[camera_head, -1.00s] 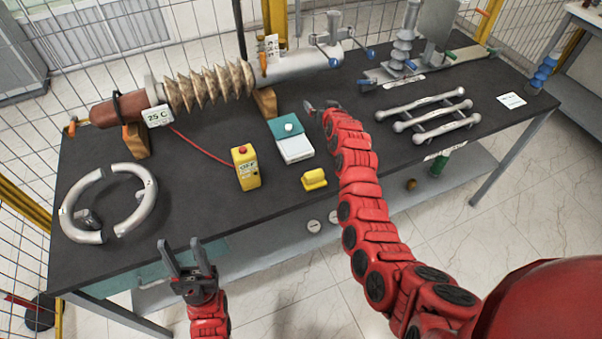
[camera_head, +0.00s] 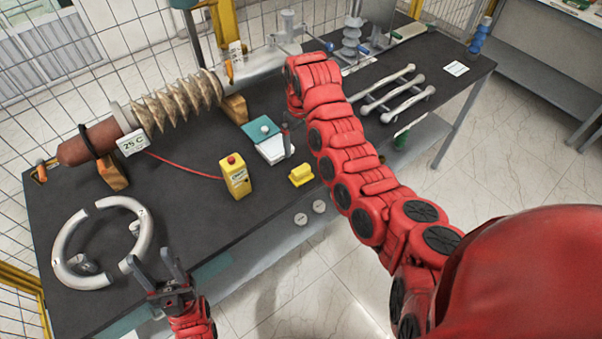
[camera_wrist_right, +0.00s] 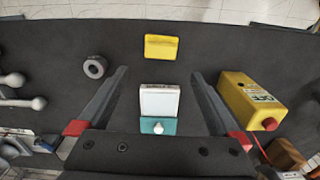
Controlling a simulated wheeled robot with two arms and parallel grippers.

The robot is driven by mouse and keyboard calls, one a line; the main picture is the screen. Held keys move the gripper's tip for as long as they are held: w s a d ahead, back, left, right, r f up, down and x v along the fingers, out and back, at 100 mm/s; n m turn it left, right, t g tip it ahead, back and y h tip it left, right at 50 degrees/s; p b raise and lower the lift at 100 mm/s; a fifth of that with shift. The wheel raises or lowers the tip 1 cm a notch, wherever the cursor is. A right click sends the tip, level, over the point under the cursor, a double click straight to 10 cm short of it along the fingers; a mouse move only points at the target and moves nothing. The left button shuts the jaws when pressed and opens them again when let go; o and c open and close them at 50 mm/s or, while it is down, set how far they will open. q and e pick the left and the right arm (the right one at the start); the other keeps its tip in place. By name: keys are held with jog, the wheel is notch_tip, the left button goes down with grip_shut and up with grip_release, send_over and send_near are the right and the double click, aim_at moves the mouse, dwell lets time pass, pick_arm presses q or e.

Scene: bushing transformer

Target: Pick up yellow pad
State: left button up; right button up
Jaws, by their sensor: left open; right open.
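The yellow pad (camera_head: 301,175) lies on the dark table near its front edge, right of the yellow control box. In the right wrist view the yellow pad (camera_wrist_right: 161,47) is at the top middle, beyond the open fingers. My right gripper (camera_wrist_right: 158,88) is open and empty, above the table, with the white and teal device between its fingers in the picture. In the head view the right gripper (camera_head: 286,140) is mostly hidden by its own arm. My left gripper (camera_head: 158,270) is open and empty at the front left edge of the table.
A yellow box with a red button (camera_head: 235,176) stands left of the pad. A white and teal device (camera_head: 272,147) lies behind the pad. A grey ring (camera_wrist_right: 95,67) lies left of the pad in the wrist view. Two curved grey pieces (camera_head: 142,228) lie at the table's left.

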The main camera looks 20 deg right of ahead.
jog(key=b, duration=0.2)
send_over(301, 168)
notch_tip(301, 168, down, 5)
jog(key=shift+a+r, duration=0.1)
jog(key=shift+f+p, duration=0.7)
jog(key=shift+f, duration=0.1)
jog(key=shift+w+f, duration=0.1)
jog(key=shift+f, duration=0.15)
jog(key=shift+f+p, duration=0.15)
jog(key=shift+p, duration=0.2)
jog(key=f+p, duration=0.2)
jog(key=f, duration=0.1)
jog(key=shift+s+f, duration=0.1)
jog(key=shift+s, duration=0.2)
jog(key=shift+w+f+p, duration=0.1)
jog(key=shift+f+p, duration=0.2)
jog(key=shift+f, duration=0.55)
jog(key=c, duration=1.3)
